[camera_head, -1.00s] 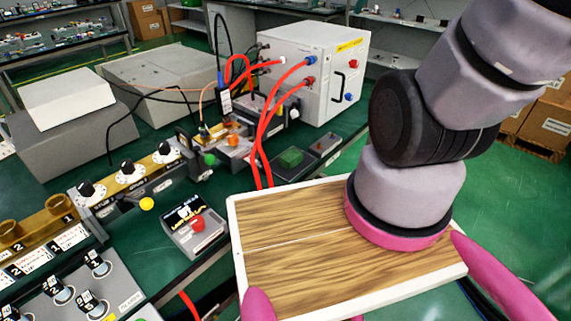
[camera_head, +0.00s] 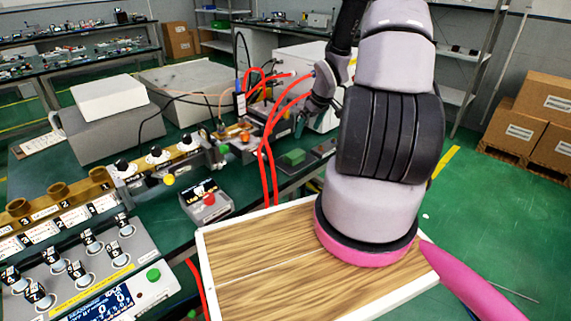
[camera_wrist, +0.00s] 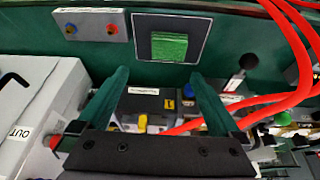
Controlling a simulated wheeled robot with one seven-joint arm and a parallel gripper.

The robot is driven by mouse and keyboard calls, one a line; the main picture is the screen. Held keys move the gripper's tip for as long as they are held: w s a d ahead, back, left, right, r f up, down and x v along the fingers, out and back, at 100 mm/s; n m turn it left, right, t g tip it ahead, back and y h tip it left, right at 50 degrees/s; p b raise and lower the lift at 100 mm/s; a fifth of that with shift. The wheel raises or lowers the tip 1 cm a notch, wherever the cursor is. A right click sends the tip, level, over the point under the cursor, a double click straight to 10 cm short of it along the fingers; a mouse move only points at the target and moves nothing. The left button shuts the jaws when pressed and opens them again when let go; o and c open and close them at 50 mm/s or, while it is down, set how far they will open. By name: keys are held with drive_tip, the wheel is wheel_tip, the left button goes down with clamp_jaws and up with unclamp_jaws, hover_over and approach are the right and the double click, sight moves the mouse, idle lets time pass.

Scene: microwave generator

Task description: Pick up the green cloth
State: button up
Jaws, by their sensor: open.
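The green cloth (camera_head: 292,157) is a small folded square on a dark flat pad at the edge of the green bench. In the wrist view the cloth (camera_wrist: 169,47) lies on a dark square pad with a pale border (camera_wrist: 196,54), ahead of the fingertips. My gripper (camera_wrist: 158,78) is open, its two dark fingers spread with nothing held between them. The cloth lies roughly in line with the gap between them and apart from both. In the head view my arm hides most of the gripper, which is near the cloth.
Red hoses (camera_head: 264,150) run down beside the cloth and also cross the right of the wrist view. A white generator box (camera_head: 300,62) stands behind. A grey plate with blue and red knobs (camera_wrist: 92,26) lies left of the pad. A red-button box (camera_head: 207,203) is nearer.

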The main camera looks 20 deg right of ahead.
hover_over(295, 154)
drive_tip(key=s, duration=0.3)
drive_tip(key=shift+y, duration=0.3)
drive_tip(key=f, duration=0.4)
drive_tip(key=d+f, duration=0.1)
drive_tip(key=f, duration=0.2)
drive_tip(key=shift+w, duration=0.1)
drive_tip(key=shift+w+x, duration=0.2)
drive_tip(key=shift+x, duration=2.7)
drive_tip(key=shift+r, duration=0.15)
drive_tip(key=c, duration=1.1)
wheel_tip(295, 154, up, 10)
drive_tip(key=o, duration=0.8)
drive_tip(key=c, duration=0.5)
drive_tip(key=shift+s, duration=0.1)
drive_tip(key=shift+c, duration=0.2)
